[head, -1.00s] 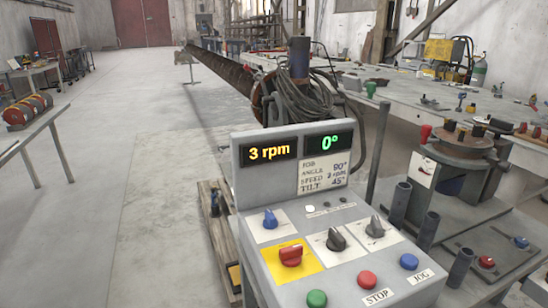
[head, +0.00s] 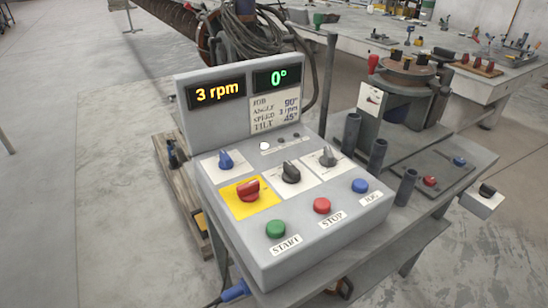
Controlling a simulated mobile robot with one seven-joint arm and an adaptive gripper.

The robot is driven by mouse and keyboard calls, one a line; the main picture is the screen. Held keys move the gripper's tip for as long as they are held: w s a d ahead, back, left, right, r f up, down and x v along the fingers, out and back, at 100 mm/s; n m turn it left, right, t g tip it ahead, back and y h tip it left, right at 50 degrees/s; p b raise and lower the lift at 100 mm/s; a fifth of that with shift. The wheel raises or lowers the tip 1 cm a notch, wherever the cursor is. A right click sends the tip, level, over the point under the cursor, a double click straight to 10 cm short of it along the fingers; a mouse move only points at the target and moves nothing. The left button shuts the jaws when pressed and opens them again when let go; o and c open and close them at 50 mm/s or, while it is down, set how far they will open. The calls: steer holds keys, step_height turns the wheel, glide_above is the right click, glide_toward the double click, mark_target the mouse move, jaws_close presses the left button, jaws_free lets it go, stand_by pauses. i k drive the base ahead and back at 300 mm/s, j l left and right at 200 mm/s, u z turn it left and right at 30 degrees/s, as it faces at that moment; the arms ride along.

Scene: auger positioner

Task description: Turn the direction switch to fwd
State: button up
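A grey sloped control box (head: 283,237) stands in the lower middle of the head view. Upright displays read 3 rpm (head: 217,91) and 0° (head: 277,77). My gripper is not in view.
Green START (head: 275,229), red STOP (head: 322,205) and blue JOG (head: 360,186) buttons line the box's front. Upright tubes (head: 377,155) and a round-topped machine (head: 402,92) stand to the right. A wooden pallet (head: 180,190) lies at left.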

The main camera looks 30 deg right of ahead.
mark_target(291, 175)
steer(key=l+z, duration=0.15)
steer(key=z, duration=0.25)
steer(key=k+l+z, duration=0.15)
steer(key=z, duration=0.2)
steer(key=l+z, duration=0.2)
steer(key=z, duration=0.2)
steer(key=l+z, duration=0.15)
steer(key=z, duration=0.2)
